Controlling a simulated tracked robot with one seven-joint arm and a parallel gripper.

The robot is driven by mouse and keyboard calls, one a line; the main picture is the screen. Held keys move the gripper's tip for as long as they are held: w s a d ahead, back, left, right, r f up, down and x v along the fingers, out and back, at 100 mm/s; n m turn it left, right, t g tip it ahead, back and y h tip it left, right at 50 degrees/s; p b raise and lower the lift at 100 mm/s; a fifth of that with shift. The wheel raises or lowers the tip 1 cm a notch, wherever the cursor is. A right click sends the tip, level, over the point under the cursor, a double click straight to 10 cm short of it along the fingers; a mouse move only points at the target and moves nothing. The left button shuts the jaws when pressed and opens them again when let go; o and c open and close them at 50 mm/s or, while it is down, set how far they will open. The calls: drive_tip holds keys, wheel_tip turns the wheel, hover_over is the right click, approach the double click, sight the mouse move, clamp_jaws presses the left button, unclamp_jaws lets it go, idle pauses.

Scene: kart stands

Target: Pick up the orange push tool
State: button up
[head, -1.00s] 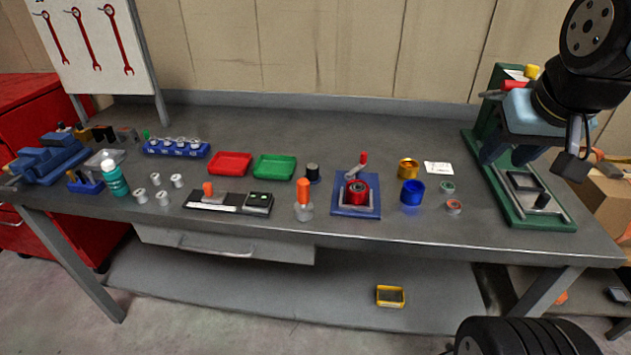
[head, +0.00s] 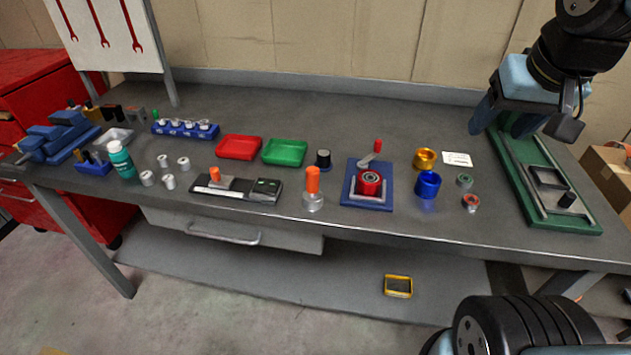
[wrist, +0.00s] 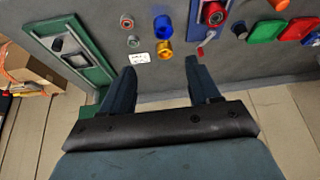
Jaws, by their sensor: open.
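The orange push tool (head: 312,188) stands upright on the workbench, with an orange handle on a clear or silvery round base. It is left of the blue fixture with the red cup. In the wrist view, an orange top (wrist: 279,4) at the upper edge appears to be this tool, mostly cut off. My gripper (head: 506,122) is open and empty above the right part of the bench, over the green press base, well right of the tool. In the wrist view my gripper (wrist: 160,68) shows two dark fingers spread apart with nothing between them.
Near the tool are the blue fixture (head: 352,198), a black gauge device (head: 238,189) with an orange knob, and a dark round knob (head: 323,158). Gold (head: 425,159) and blue (head: 428,185) cups stand farther right. Red (head: 239,147) and green (head: 285,152) trays lie behind.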

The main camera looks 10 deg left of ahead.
drive_tip(key=w+a+g, duration=0.2)
drive_tip(key=w+a, duration=0.3)
drive_tip(key=a, duration=0.1)
drive_tip(key=g, duration=0.3)
hover_over(313, 180)
drive_tip(key=w+a, duration=0.1)
wheel_tip(313, 180, down, 9)
drive_tip(key=shift+n, duration=0.5)
wheel_tip(313, 180, down, 8)
drive_tip(key=shift+w+r, duration=0.1)
drive_tip(key=shift+w, duration=0.05)
drive_tip(key=shift+w+d+f, duration=0.1)
drive_tip(key=shift+d+f, duration=0.1)
drive_tip(key=shift+f, duration=1.2)
drive_tip(key=shift+w+d+f, duration=0.1)
drive_tip(key=shift+d+f, duration=0.05)
drive_tip(key=shift+f, duration=1.2)
drive_tip(key=c, duration=1.1)
